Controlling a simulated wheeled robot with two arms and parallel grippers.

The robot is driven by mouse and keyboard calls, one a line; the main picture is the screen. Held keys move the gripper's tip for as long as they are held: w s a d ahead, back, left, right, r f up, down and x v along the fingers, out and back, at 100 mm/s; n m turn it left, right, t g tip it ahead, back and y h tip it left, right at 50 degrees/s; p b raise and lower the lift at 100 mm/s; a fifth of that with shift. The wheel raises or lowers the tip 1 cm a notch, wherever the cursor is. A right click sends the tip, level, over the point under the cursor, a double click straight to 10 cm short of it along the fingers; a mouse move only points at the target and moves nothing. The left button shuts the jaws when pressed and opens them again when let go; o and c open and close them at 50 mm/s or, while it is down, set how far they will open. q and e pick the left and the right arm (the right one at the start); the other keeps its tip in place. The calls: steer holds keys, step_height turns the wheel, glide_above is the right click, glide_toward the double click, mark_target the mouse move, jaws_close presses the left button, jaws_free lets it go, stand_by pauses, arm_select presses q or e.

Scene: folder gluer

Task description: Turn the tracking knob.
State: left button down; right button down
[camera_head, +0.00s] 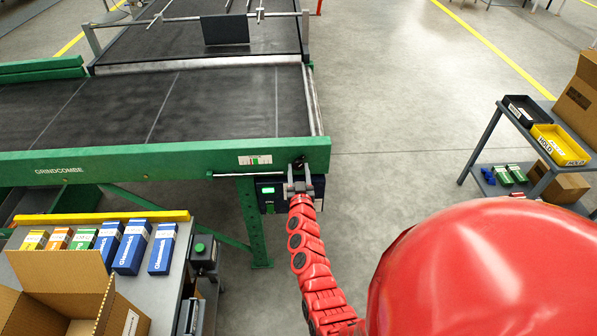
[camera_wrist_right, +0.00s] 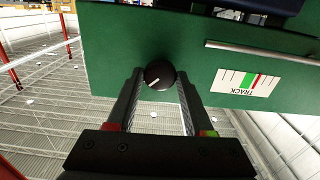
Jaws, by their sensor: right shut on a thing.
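The tracking knob (camera_wrist_right: 159,74) is round and black with a white pointer line, on the green side rail of the conveyor. In the right wrist view my right gripper (camera_wrist_right: 159,80) has a finger on each side of the knob, shut on it. In the head view my right gripper (camera_head: 299,187) reaches the right end of the green rail (camera_head: 150,162), and the knob (camera_head: 298,162) shows as a small dark spot there. A TRACK scale (camera_wrist_right: 246,82) with green and red bands is beside the knob. My left gripper is not in view.
A dark control box (camera_head: 268,190) with a lit green display hangs under the rail. A bench with colored cartons (camera_head: 131,246) and an open cardboard box (camera_head: 75,290) is at lower left. A shelf cart (camera_head: 482,145) stands right, with clear floor (camera_head: 400,150) between.

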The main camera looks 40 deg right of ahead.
steer(key=m, duration=0.3)
steer(key=shift+f+b, duration=0.1)
steer(key=shift+b, duration=0.2)
steer(key=shift+c, duration=1.6)
jaws_free()
steer(key=b+v, duration=0.1)
steer(key=v, duration=1.6)
steer(key=shift+s+a, duration=0.15)
steer(key=shift+a, duration=0.05)
